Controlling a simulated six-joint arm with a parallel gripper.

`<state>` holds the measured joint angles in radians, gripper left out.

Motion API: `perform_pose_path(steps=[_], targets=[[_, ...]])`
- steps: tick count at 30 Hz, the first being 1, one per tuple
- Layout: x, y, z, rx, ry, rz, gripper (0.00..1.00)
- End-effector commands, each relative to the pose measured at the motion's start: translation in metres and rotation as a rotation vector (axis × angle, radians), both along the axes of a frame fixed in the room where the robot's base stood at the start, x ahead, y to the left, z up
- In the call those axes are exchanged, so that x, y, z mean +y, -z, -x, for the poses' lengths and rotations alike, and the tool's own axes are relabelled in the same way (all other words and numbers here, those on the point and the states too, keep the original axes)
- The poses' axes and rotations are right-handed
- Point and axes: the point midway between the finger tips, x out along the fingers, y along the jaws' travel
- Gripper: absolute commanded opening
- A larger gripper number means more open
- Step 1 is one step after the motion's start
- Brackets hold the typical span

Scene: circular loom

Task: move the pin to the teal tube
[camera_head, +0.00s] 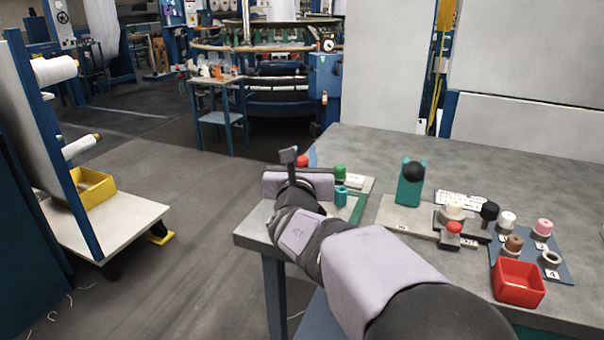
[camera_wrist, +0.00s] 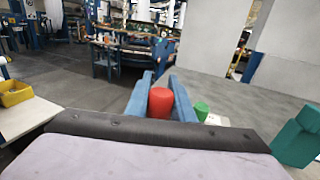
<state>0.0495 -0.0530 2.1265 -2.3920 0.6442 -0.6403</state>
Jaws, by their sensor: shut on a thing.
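A red pin (camera_wrist: 160,103) is held between the two blue fingers of my gripper (camera_wrist: 161,92) in the wrist view. In the head view a bit of the red pin (camera_head: 302,161) shows past my wrist, which hides most of the gripper. The teal tube (camera_head: 341,193) stands upright at the table's left end, a little to the right of my wrist in that picture. A green cylinder (camera_head: 340,172) stands just behind it, and a green cylinder also shows right of the fingers in the wrist view (camera_wrist: 202,111). How far the pin is from the tube cannot be told.
A teal stand with a black ball (camera_head: 411,186) is right of the tube. Farther right are several pegs on a blue mat (camera_head: 566,268) and a red box (camera_head: 518,283). My arm crosses the table's front. Floor lies open to the left.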

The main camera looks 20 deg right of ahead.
Motion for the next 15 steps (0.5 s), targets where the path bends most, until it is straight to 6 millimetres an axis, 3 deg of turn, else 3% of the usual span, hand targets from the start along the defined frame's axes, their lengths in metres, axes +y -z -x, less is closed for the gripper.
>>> perform_pose_path(steps=[7, 15], targets=[[0.000, -0.009, 0.000, -0.003, 0.000, -0.001, 0.00], [0.000, -0.034, 0.000, -0.003, 0.000, -0.001, 0.00]])
